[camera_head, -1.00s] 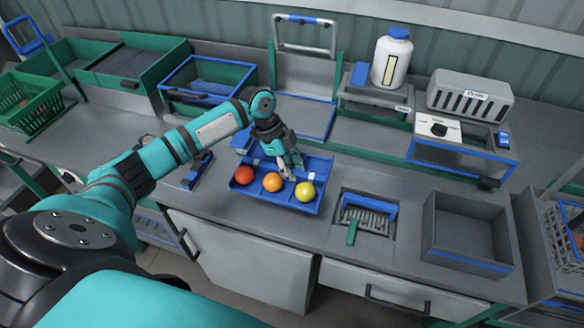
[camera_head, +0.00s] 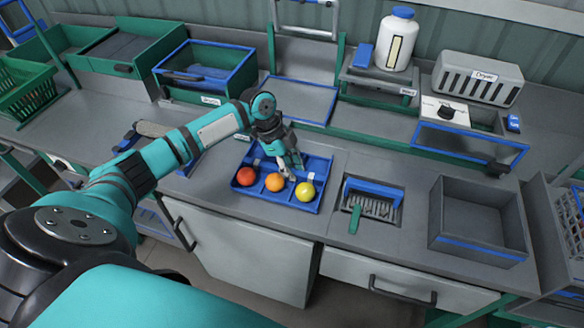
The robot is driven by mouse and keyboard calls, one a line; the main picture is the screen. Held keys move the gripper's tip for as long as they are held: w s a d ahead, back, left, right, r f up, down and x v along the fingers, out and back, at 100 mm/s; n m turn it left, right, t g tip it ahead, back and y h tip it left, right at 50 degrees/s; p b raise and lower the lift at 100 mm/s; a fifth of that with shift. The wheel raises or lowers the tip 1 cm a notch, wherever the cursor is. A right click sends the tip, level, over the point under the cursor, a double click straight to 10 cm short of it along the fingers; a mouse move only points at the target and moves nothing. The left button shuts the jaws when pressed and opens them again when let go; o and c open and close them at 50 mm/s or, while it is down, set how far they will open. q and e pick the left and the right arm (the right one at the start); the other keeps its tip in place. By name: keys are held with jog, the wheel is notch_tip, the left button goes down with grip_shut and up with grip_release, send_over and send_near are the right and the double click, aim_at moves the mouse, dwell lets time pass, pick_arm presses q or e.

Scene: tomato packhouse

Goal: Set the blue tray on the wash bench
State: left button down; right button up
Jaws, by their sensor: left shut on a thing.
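The blue tray (camera_head: 312,164) is over the grey bench top (camera_head: 218,194), left of the slotted drain. It looks level and carries a red tomato (camera_head: 246,176), an orange one (camera_head: 275,182) and a yellow one (camera_head: 305,191) in a row along its front. My left gripper (camera_head: 292,172) reaches down into the tray behind the orange and yellow tomatoes and is shut on the tray. Its fingertips are small and partly hidden, so the exact grip point is unclear. I cannot tell whether the tray touches the bench. My right gripper is not in view.
A slotted drain (camera_head: 372,207) with a blue frame and a grey open bin (camera_head: 438,224) are to the right. Behind stand a white bottle with a blue cap (camera_head: 398,40), a slotted grey box (camera_head: 478,78) and a blue-rimmed green bin (camera_head: 255,78). Bare bench shows left of the tray.

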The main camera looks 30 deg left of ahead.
pick_arm(q)
jog(key=shift+f, duration=0.15)
dwell(0.7)
jog(key=shift+f, duration=0.25)
jog(key=c, duration=1.1)
grip_release()
jog(key=c, duration=0.3)
jog(key=shift+c, duration=0.2)
notch_tip(320, 180, up, 7)
jog(key=p, duration=0.6)
jog(key=shift+r, duration=0.1)
